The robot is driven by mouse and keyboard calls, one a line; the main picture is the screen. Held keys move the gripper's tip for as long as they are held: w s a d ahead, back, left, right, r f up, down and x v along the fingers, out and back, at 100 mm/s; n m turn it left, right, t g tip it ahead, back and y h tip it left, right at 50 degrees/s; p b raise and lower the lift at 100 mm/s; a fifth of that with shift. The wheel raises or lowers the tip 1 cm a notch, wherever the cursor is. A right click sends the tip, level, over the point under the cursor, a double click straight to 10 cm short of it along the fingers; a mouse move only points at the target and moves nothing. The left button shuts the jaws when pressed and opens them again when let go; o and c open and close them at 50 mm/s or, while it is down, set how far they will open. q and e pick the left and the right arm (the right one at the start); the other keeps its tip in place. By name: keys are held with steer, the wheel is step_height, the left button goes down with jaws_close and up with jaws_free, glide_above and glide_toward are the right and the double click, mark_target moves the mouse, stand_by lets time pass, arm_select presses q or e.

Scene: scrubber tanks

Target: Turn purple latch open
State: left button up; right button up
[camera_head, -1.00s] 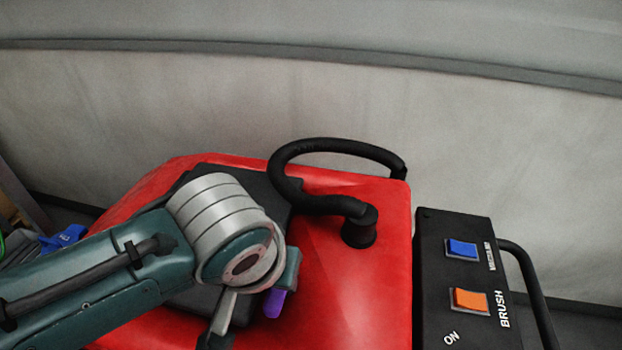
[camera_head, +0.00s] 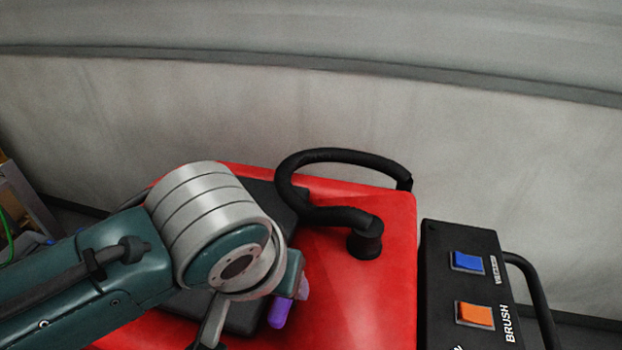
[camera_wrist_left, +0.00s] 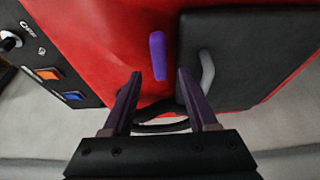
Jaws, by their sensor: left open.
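The purple latch (camera_wrist_left: 158,55) is a short rounded bar on the red tank (camera_wrist_left: 105,45), beside the black lid (camera_wrist_left: 240,55) in the left wrist view. My left gripper (camera_wrist_left: 160,75) is open, its two dark fingers apart, with the latch's near end between the fingertips in the picture. I cannot tell whether the fingers touch it. In the head view the purple latch (camera_head: 280,311) shows partly below my left wrist, which hides most of the gripper. A paler purple piece beside it is too small to identify. My right gripper is not in view.
A grey handle (camera_wrist_left: 207,72) stands on the black lid, close to one finger. A black hose (camera_head: 340,155) loops over the tank's back. A black panel (camera_head: 465,280) with blue and orange switches stands at right. A pale wall is behind.

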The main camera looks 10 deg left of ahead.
arm_select(q)
steer(key=v, duration=0.6)
steer(key=shift+r, duration=0.15)
steer(key=shift+s, duration=0.15)
